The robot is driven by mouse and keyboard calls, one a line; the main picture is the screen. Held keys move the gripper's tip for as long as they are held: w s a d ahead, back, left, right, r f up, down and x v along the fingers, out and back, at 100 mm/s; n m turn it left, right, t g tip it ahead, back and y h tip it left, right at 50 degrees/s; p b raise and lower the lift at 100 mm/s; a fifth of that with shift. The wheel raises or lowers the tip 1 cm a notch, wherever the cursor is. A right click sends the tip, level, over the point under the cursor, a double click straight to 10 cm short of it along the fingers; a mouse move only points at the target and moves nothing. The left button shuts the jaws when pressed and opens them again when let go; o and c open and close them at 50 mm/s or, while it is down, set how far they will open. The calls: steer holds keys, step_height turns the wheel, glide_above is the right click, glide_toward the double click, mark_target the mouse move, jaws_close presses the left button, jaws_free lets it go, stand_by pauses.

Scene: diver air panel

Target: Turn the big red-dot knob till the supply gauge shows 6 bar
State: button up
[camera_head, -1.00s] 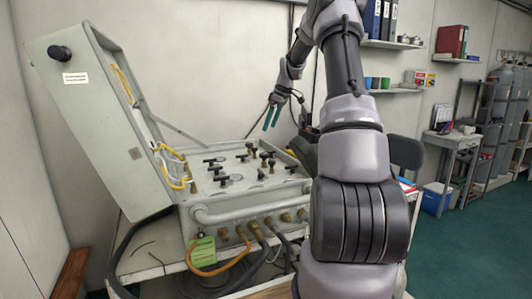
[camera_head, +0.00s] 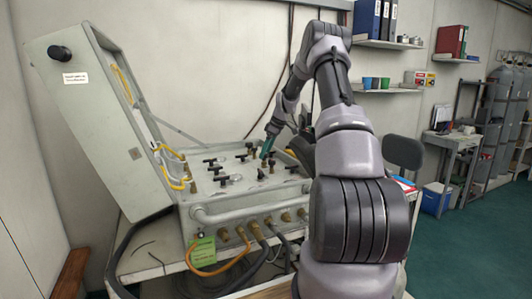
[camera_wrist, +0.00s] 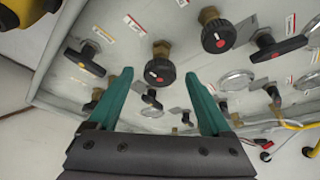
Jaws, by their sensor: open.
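The wrist view shows two black round knobs with red dots on brass stems: one knob (camera_wrist: 160,72) between my fingertips, another knob (camera_wrist: 217,36) to its upper right. I cannot tell for certain which is the big one. Round silver-rimmed gauges, such as one gauge (camera_wrist: 238,80), lie on the panel; they are seen at a slant and I cannot read them. My gripper (camera_wrist: 158,78) is open with green fingers either side of the first knob, not visibly gripping it. In the head view my gripper (camera_head: 267,147) is low over the panel's (camera_head: 240,208) back right.
Several black T-handles, such as one handle (camera_wrist: 278,48), crowd the panel around the knobs. The open case lid (camera_head: 95,120) stands at the left with yellow hoses (camera_head: 172,170). Hoses hang from the panel's front. A black chair (camera_head: 404,152) stands to the right.

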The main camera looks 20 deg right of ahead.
steer(key=shift+w+f, duration=0.1)
steer(key=shift+f, duration=0.15)
jaws_close()
steer(key=shift+m, duration=0.3)
